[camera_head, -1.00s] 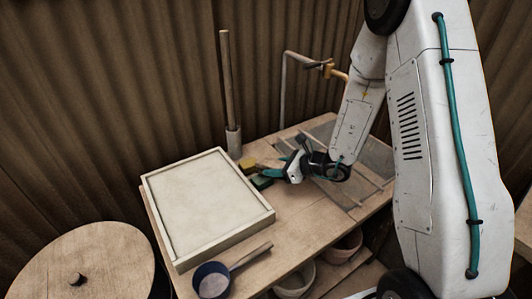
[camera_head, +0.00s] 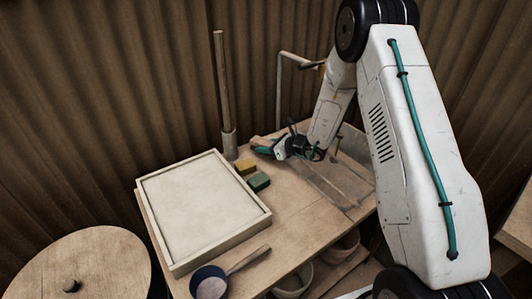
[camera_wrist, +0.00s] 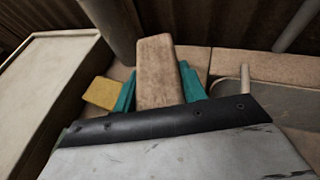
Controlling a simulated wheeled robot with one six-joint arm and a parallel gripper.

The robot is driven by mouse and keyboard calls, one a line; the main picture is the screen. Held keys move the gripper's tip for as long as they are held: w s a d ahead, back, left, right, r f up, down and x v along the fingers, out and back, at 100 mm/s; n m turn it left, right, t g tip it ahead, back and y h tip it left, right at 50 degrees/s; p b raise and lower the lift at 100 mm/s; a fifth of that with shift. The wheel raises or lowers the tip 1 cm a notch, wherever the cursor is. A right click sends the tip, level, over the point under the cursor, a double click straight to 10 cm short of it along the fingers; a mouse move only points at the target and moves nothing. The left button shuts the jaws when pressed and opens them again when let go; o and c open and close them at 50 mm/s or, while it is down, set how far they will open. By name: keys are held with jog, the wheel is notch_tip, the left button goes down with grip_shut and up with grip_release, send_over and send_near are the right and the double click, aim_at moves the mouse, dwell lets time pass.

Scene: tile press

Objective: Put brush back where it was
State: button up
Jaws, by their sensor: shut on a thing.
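The brush (camera_wrist: 156,72) shows in the wrist view as a pale brown wooden block between my two teal fingers. My gripper (camera_head: 261,147) is shut on it. In the head view a small wooden piece of the brush (camera_head: 258,140) shows at the fingers, toward the back of the wooden table (camera_head: 292,205). The fingers are behind and right of the yellow and green blocks. The brush's underside is hidden, and I cannot tell whether it touches the table.
A yellow block (camera_head: 245,167) and a green block (camera_head: 258,181) lie beside a shallow pale framed tray (camera_head: 155,222). A grey holder (camera_head: 229,145) with a tall wooden rod stands behind. A dark blue handled pan (camera_head: 210,281) lies in front. A bent pipe (camera_head: 280,90) rises at the back.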

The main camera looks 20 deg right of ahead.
aim_at(266, 158)
jog(key=shift+w, duration=0.4)
jog(key=shift+f, duration=1.8)
jog(key=shift+f, duration=0.15)
jog(key=o, duration=1)
